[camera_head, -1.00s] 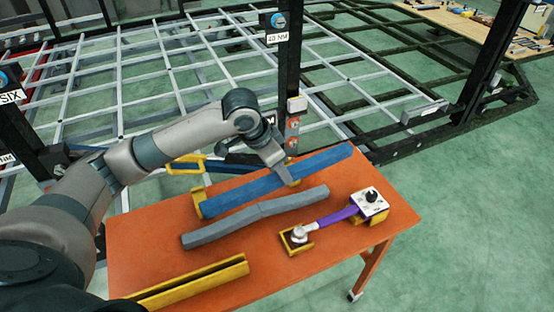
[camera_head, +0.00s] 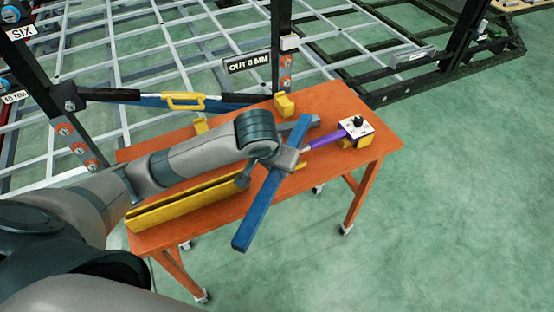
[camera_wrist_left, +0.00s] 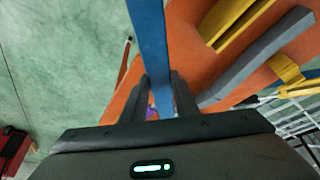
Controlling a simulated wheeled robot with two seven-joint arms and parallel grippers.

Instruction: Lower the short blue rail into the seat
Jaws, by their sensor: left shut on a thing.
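The short blue rail (camera_head: 258,212) is held in my left gripper (camera_head: 284,160), above the front right part of the orange table. It points toward the front, and its near end hangs out past the table's front edge. In the left wrist view, the rail (camera_wrist_left: 150,40) runs between the two fingers (camera_wrist_left: 158,98). A long yellow channel (camera_head: 200,196) lies along the table front, partly behind my left arm; I cannot tell whether it is the seat. It also shows in the wrist view (camera_wrist_left: 238,22). My right gripper is not in view.
The orange table (camera_head: 330,97) carries yellow blocks (camera_head: 284,104), a purple-handled tool (camera_head: 340,134) and a grey bar (camera_wrist_left: 262,58), mostly hidden in the head view. Behind it, a black bar with a yellow handle (camera_head: 183,101) spans two dark posts. Open green floor (camera_head: 450,210) lies right.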

